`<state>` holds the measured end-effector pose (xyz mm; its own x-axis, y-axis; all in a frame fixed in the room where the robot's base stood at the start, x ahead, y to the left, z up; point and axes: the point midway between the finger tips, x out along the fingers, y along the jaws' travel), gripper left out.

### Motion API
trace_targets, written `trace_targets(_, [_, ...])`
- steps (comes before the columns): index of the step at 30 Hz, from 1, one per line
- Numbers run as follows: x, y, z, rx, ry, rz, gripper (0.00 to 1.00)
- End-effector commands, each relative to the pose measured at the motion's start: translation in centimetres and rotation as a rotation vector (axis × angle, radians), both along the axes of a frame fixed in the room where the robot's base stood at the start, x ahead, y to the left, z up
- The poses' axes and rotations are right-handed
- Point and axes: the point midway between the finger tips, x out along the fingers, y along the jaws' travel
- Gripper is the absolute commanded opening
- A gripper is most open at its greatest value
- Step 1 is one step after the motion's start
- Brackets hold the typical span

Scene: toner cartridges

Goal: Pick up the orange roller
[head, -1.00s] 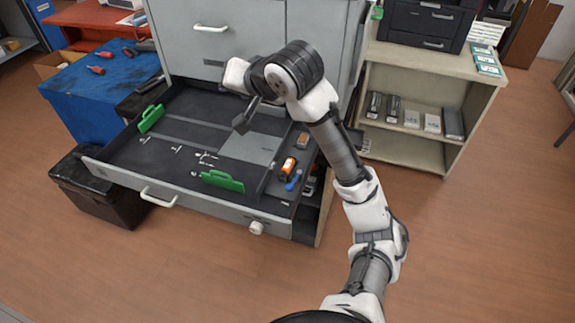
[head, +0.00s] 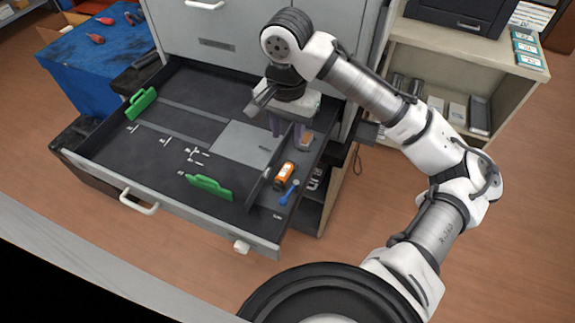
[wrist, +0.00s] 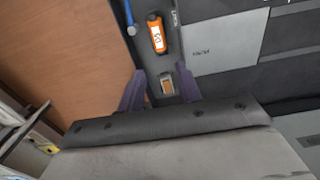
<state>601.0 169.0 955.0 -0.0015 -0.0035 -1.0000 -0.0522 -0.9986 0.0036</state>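The orange roller (head: 284,176), an orange cylinder with a white label and dark ends, lies in the narrow right compartment of the open drawer (head: 95,172). It also shows near the top of the wrist view (wrist: 157,33). My gripper (head: 287,132) points down over the back of that compartment, behind the roller and apart from it. In the wrist view its two purple fingers (wrist: 163,82) are spread with nothing held between them. A small brown and grey block (wrist: 167,87) shows between the fingers, lower down in the compartment.
A blue tool (head: 289,192) lies just in front of the roller. A divider and a grey plate (head: 243,142) are to its left. Green handled pieces (head: 209,187) and small metal parts lie in the main drawer area. The cabinet front (head: 205,45) rises behind; shelves stand right.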

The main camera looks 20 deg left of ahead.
Motion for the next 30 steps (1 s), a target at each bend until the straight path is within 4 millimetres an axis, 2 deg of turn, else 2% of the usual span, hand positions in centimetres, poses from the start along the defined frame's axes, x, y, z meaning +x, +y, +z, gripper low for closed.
trace_targets(3, [-0.1,0.0,-2.6,0.003,0.005,0.002,0.35])
trace_targets(9, [-0.1,0.0,-5.7,0.003,0.003,0.001,0.35])
trace_targets(16, [-0.2,0.0,-7.2,0.003,0.002,0.002,0.35])
trace_targets(24, [-0.6,-0.1,-10.9,0.001,0.001,0.000,0.35])
trace_targets(30, [-0.5,0.0,-11.7,0.002,-0.001,0.002,0.35])
